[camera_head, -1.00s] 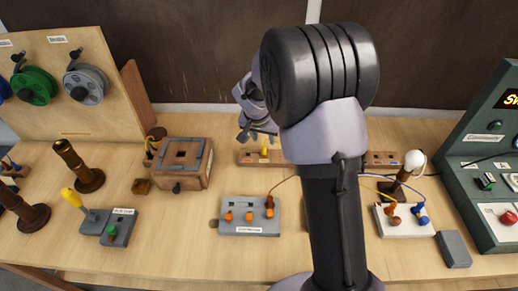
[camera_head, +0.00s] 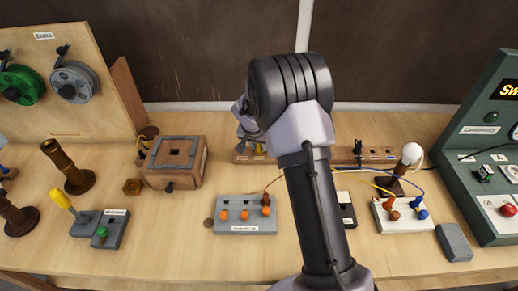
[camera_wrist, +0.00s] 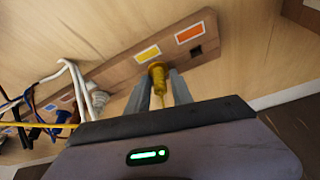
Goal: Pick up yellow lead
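The yellow lead's plug (camera_wrist: 157,72) stands at the wooden strip (camera_wrist: 120,72), beside a yellow label, in the wrist view. My gripper (camera_wrist: 160,80) has its two grey fingers on either side of this plug, very close to it. I cannot tell whether they press on it. In the head view my gripper (camera_head: 254,143) is over the left part of the wooden strip (camera_head: 344,156), and it mostly hides the plug. A yellow wire (camera_head: 365,183) runs right towards the white block (camera_head: 401,224).
A white plug (camera_wrist: 97,95) with a pale cord and a dark blue plug (camera_wrist: 64,118) are near the strip. A wooden box (camera_head: 175,155) stands left of my gripper. A grey block with orange plugs (camera_head: 245,226) lies in front. The lamp bulb (camera_head: 412,153) is at right.

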